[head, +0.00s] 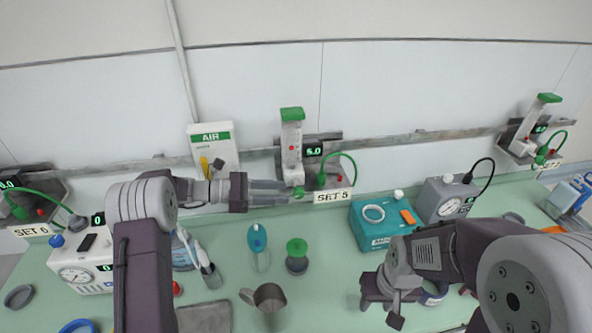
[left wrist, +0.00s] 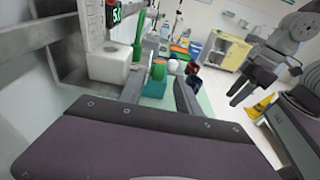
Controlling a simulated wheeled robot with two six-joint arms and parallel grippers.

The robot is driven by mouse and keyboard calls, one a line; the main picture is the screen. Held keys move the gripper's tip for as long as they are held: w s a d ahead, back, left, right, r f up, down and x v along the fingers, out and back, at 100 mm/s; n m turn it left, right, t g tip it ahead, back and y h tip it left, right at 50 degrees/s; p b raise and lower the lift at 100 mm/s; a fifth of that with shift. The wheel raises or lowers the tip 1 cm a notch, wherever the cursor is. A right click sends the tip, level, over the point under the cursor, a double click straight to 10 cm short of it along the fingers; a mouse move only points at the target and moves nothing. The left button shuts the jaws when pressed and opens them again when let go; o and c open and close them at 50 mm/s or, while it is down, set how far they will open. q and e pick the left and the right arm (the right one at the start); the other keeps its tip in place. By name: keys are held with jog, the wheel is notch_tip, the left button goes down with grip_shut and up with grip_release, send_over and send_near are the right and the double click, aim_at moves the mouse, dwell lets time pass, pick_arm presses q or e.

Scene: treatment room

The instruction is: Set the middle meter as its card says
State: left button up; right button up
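The middle meter (head: 291,145) is on the wall rail, a clear tube with a green top and a red ball inside. Its display (head: 313,151) appears to read 5.0, and the left wrist view shows a 5 on the display (left wrist: 117,14). Its card (head: 333,196) says SET 5. The green knob (head: 298,192) is at its base. My left gripper (head: 286,192) points right at the knob. In the left wrist view the fingers are apart, with the green knob (left wrist: 159,69) between or just beyond their tips. My right gripper (head: 381,308) hangs over the counter, fingers apart, apparently empty.
Other meters stand left, by card SET 6 (head: 35,229), and far right (head: 532,125). An AIR box (head: 213,147) is on the wall. The counter holds a teal box (head: 377,236), grey device (head: 440,199), metal jug (head: 268,300) and green-topped jar (head: 297,262).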

dwell(0.8)
pick_arm(q)
jog(key=s+d+r+m+g+y, duration=0.1)
jog(key=s+d+r+m+g, duration=0.15)
jog(key=s+d+r, duration=0.3)
jog(key=s+a+f+m+y, duration=0.2)
jog(key=s+f+m+y, duration=0.1)
jog(key=s, duration=0.3)
jog(key=s+a+f+m+g+y, duration=0.1)
jog(key=s+a+f+m+y, duration=0.2)
jog(key=s, duration=0.4)
jog(key=s+a+f+m+y, duration=0.3)
jog(key=s+f+y, duration=0.1)
jog(key=s+f, duration=0.2)
jog(key=shift+s+a+g+y, duration=0.1)
jog(key=shift+s+g+y, duration=0.2)
jog(key=shift+y, duration=0.1)
jog(key=a+f+m+t+y, duration=0.2)
jog(key=a+f+m+y, duration=0.1)
jog(key=a+m, duration=0.5)
jog(key=shift+w+a+f+y, duration=0.15)
jog(key=shift+a+f+y, duration=0.2)
jog(key=shift+f, duration=0.5)
